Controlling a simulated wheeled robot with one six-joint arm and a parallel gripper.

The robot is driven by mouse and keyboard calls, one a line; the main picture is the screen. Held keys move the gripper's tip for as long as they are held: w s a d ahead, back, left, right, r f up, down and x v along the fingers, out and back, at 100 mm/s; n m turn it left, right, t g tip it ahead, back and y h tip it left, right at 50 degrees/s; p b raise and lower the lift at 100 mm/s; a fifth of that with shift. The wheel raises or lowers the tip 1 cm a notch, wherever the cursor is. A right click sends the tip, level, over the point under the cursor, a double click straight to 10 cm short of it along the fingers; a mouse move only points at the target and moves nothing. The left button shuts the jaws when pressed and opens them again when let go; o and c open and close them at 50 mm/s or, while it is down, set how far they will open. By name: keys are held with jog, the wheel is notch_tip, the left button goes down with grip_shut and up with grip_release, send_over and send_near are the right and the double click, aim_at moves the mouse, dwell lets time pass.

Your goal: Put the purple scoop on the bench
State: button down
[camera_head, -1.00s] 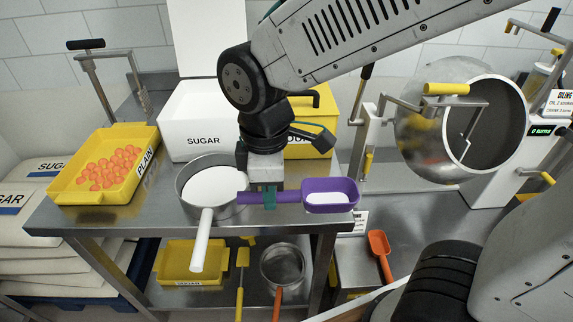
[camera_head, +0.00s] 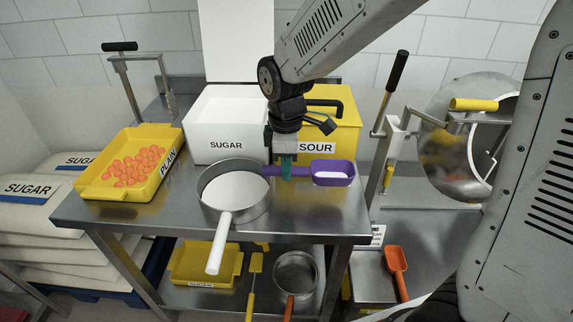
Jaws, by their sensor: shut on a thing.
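The purple scoop (camera_head: 333,173) has white powder in its bowl, which points right. My gripper (camera_head: 287,172) points down and is shut on the scoop's handle, with teal fingertips around it. The scoop is over the right part of the steel bench (camera_head: 310,222). I cannot tell whether it touches the bench top. The handle's left end reaches the rim of a pot (camera_head: 237,189) that holds white powder and has a white handle.
A yellow tray of orange gummies labelled PLAIN (camera_head: 133,167) stands on the bench's left. A white SUGAR bin (camera_head: 226,130) and a yellow SOUR bin (camera_head: 330,125) stand behind. The bench's front right is clear. A steel drum (camera_head: 450,140) is at right.

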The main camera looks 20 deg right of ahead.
jog(key=shift+f, duration=0.2)
jog(key=shift+f, duration=0.45)
jog(key=c, duration=1.3)
grip_release()
notch_tip(320, 180, up, 13)
jog(key=s+d+m, duration=0.4)
jog(key=s, duration=0.3)
jog(key=s+d+m, duration=0.4)
jog(key=s+m, duration=0.1)
jog(key=s, duration=0.2)
jog(key=s+d+m+t, duration=0.1)
jog(key=s+d+m, duration=0.3)
jog(key=s, duration=0.4)
jog(key=shift+s+d+m, duration=0.1)
jog(key=shift+d+m, duration=0.2)
jog(key=shift+m, duration=0.4)
